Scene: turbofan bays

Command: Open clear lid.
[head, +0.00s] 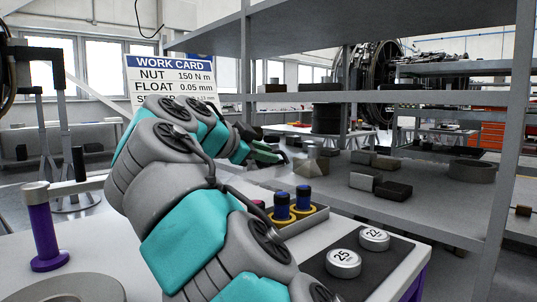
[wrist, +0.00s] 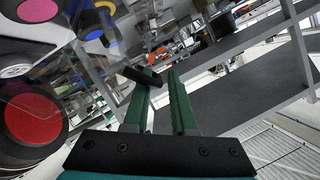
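My gripper (head: 268,155) is at the end of my outstretched arm, in front of the grey shelving in the head view. In the wrist view my gripper (wrist: 161,76) shows two green fingers with a gap between them; it is open and nothing shows between the fingers. A clear, see-through panel (wrist: 95,75), which looks like the clear lid, lies left of the fingers, over coloured round parts. A short black bar (wrist: 135,76) lies by the left fingertip; I cannot tell whether they touch. In the head view my arm hides much of this area.
A tray (head: 318,213) with blue-topped pegs (head: 303,197) and round weights (head: 343,262) on a dark mat are on the bench right of my arm. A purple post (head: 43,235) stands at left. Shelves (head: 440,205) with blocks are at right. A work card (head: 172,80) stands behind.

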